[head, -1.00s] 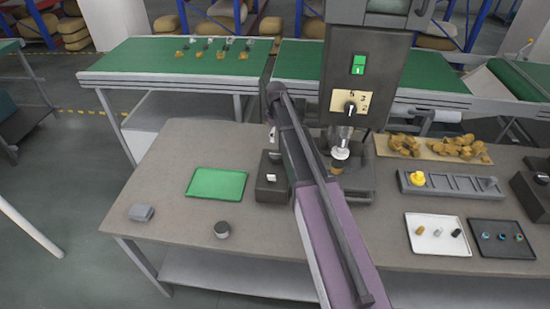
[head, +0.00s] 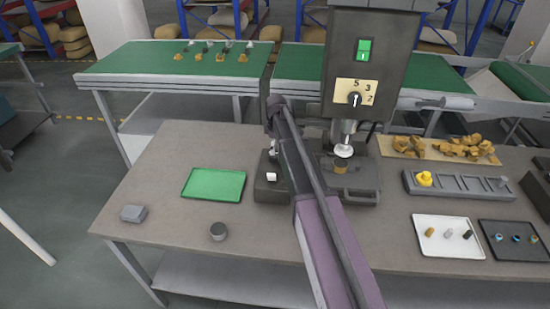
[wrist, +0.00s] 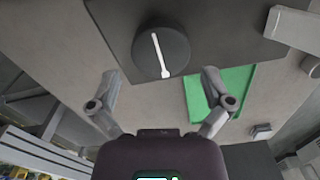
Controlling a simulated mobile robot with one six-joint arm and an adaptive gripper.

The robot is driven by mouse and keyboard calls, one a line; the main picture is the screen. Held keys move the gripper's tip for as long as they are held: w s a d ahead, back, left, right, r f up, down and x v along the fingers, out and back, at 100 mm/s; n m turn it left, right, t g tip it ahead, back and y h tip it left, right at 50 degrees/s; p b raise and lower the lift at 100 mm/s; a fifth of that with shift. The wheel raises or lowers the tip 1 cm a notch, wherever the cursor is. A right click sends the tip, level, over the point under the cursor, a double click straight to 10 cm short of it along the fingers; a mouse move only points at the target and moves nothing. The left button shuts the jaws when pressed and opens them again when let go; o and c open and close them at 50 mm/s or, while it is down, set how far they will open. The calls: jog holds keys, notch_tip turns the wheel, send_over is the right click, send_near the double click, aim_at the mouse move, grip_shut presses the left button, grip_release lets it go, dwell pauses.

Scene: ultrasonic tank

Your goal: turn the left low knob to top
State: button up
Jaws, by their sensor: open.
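The knob (wrist: 178,50) is round and dark, with a white pointer line, and sits on a dark box in the wrist view. Its pointer's thicker end points down and slightly right in that picture. My gripper (wrist: 159,80) is open and empty. Its fingertips are apart on the left and right of the knob's lower edge, with no visible contact. My arm hides the knob and most of the gripper there.
A tall machine (head: 389,55) with a numbered dial (head: 355,99) stands just right of my arm. The table's front left is mostly clear.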

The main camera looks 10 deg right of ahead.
aim_at(276, 153)
jog(key=shift+f+b, duration=1.35)
jog(key=shift+f, duration=0.3)
jog(key=c, duration=0.9)
